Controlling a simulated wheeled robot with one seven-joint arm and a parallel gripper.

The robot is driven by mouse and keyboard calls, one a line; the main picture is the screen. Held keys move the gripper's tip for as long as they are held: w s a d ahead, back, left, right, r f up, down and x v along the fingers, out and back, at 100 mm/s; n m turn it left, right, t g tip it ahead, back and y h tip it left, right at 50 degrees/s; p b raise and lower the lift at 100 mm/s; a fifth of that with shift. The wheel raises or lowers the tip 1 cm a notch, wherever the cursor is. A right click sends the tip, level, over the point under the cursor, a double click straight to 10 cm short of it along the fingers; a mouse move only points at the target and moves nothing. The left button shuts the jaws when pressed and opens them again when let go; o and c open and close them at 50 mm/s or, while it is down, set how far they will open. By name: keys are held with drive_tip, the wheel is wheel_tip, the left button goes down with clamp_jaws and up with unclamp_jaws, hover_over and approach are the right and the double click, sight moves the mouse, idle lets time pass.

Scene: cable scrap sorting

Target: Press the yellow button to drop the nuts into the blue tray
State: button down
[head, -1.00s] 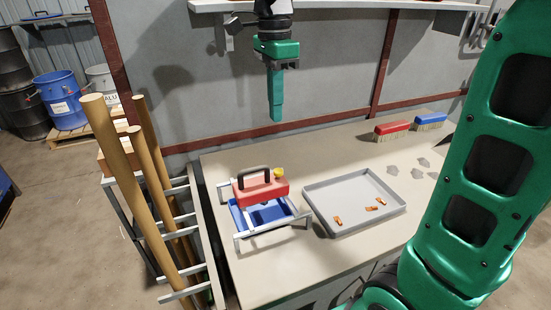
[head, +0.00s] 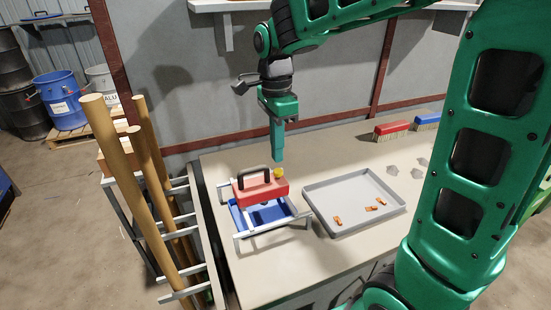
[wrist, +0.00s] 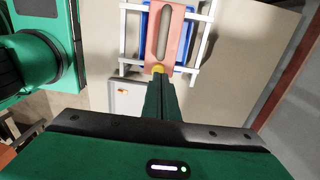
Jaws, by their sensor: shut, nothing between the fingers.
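The yellow button (head: 279,173) sits at the right end of a red box with a black handle (head: 262,191). The box rests on a light metal frame over the blue tray (head: 262,215). My gripper (head: 277,156) is shut and empty, pointing down just above the button, with a small gap showing in the head view. In the wrist view the yellow button (wrist: 158,69) shows just past the fingertips (wrist: 160,80), partly covered by them. The blue tray (wrist: 150,22) lies under the red box there. No nuts can be made out.
A grey tray (head: 330,225) with a few copper-coloured pieces stands right of the frame. Red (head: 391,128) and blue (head: 427,119) brushes and several grey lumps lie farther right. Wooden poles (head: 125,160) stand in a rack at left. The bench front is clear.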

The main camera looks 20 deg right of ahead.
sight(278, 170)
drive_tip(key=shift+f, duration=1.45)
drive_tip(key=shift+s+f, duration=0.1)
drive_tip(key=shift+f, duration=0.95)
drive_tip(key=shift+s, duration=0.1)
wheel_tip(278, 170, up, 14)
drive_tip(key=w, duration=0.1)
drive_tip(key=shift+w+r, duration=0.1)
